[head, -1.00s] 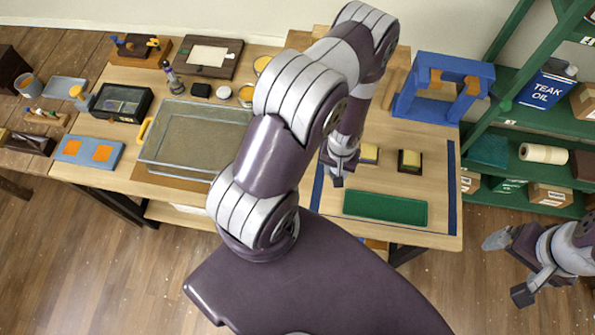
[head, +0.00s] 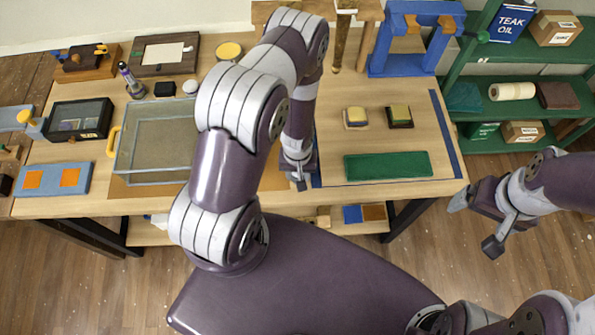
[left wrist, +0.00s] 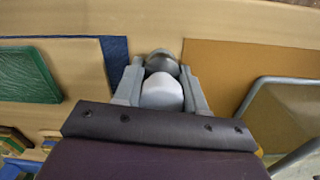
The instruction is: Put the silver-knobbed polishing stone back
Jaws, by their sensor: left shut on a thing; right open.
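My left gripper (head: 300,180) is over the table's front part, just left of the blue-taped area. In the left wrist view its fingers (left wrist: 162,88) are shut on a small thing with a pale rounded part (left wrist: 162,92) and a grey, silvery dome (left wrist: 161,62). It appears to be the silver-knobbed polishing stone; its lower part is hidden, and the head view does not show it clearly. My right gripper (head: 476,222) is open and empty, off the table's front right corner.
A glass-walled tray (head: 155,142) stands left of my left arm. A blue frame (head: 415,40) stands behind. Green shelves (head: 500,70) stand at the right.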

